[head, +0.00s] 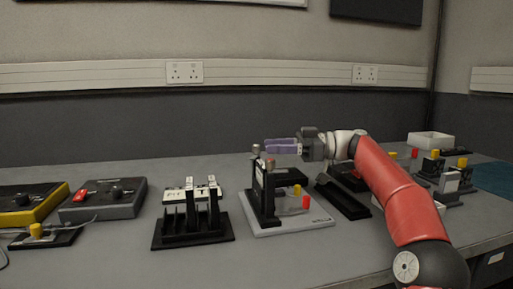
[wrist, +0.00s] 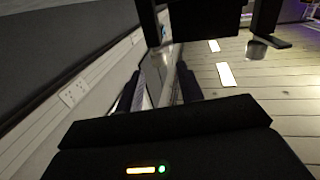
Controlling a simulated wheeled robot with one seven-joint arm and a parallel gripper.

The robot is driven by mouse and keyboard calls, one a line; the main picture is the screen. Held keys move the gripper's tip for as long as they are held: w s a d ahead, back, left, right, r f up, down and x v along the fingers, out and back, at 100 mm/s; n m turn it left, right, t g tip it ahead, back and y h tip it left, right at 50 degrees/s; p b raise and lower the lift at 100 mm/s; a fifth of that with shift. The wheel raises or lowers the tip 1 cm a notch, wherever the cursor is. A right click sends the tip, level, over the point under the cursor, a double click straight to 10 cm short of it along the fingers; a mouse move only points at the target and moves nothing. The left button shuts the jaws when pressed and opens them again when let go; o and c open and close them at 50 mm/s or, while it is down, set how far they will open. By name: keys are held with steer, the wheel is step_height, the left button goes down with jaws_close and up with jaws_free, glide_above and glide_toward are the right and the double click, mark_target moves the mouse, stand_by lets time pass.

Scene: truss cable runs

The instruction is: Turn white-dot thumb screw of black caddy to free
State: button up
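The black caddy (head: 266,200) stands upright on a light grey base plate. Two thumb screws cap its posts: one at the upper left (head: 256,150), the other with a brownish head (head: 269,164). I cannot make out which carries the white dot. My gripper (head: 267,147) reaches in from the right, level, its purple fingers slightly apart just beside the screw heads. In the wrist view, which looks upside down, the fingers (wrist: 160,85) show a gap between them. A grey screw head (wrist: 258,48) lies to their right, outside the gap. I cannot tell whether anything is touched.
A black rack (head: 192,225) with upright plates stands left of the caddy. Grey (head: 104,200) and yellow (head: 28,205) control boxes lie further left. A red knob (head: 306,202) is on the caddy's plate. Several small fixtures and a white bin (head: 430,140) are at the right.

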mark_target(257, 146)
steer(key=a, duration=0.5)
steer(key=shift+s, duration=0.15)
jaws_close()
steer(key=t+b, duration=0.1)
steer(key=b, duration=0.1)
steer(key=shift+f+m+b, duration=0.3)
steer(key=shift+f, duration=0.05)
steer(key=m+t+b, duration=0.1)
steer(key=b, duration=0.2)
steer(key=shift+f+t, duration=0.1)
steer(key=shift+t, duration=0.3)
steer(key=m+t+b, duration=0.2)
steer(key=t+b, duration=0.1)
steer(key=b, duration=0.1)
steer(key=shift+h, duration=0.3)
steer(key=shift+r+m+t+b, duration=0.35)
steer(key=shift+m+t+b, duration=0.15)
steer(key=shift+t+b, duration=0.1)
